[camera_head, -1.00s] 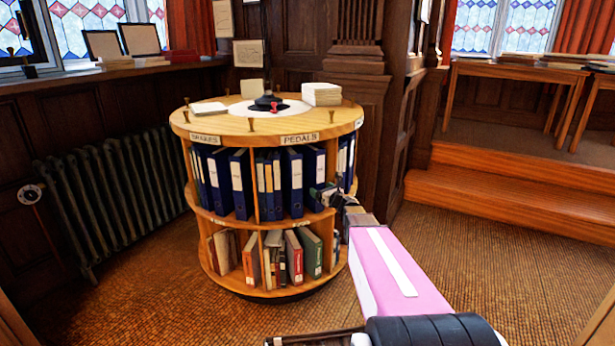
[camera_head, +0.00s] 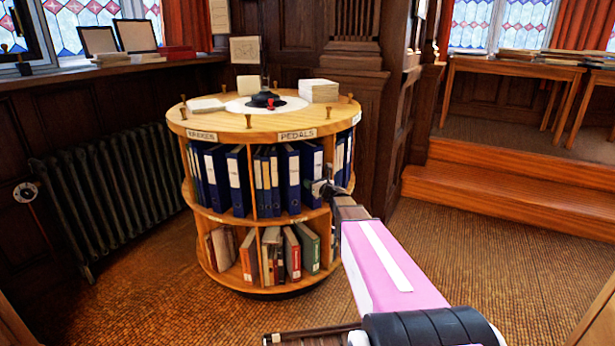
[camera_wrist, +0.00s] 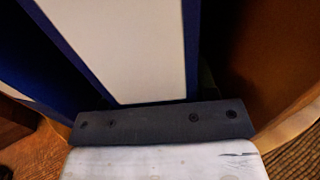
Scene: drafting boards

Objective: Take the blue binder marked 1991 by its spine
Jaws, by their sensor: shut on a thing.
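A row of blue binders with white spine labels stands on the upper shelf of a round wooden carousel (camera_head: 285,222). My gripper (camera_head: 322,188) is at the front of this shelf, below the PEDALS sign, shut on the lower spine of a blue binder (camera_head: 312,160). The binder stands upright in the row. In the wrist view, the dark finger of my gripper (camera_wrist: 160,122) lies across the foot of the blue binder's white label (camera_wrist: 125,50). The year is too small or hidden to read in either view.
The lower shelf holds several books (camera_head: 272,255). Papers (camera_head: 318,91) and a dark stand (camera_head: 266,99) are on the carousel top. A wooden post of the carousel shows close on the right in the wrist view. A radiator (camera_head: 105,195) is at left, wooden steps (camera_head: 510,185) at right.

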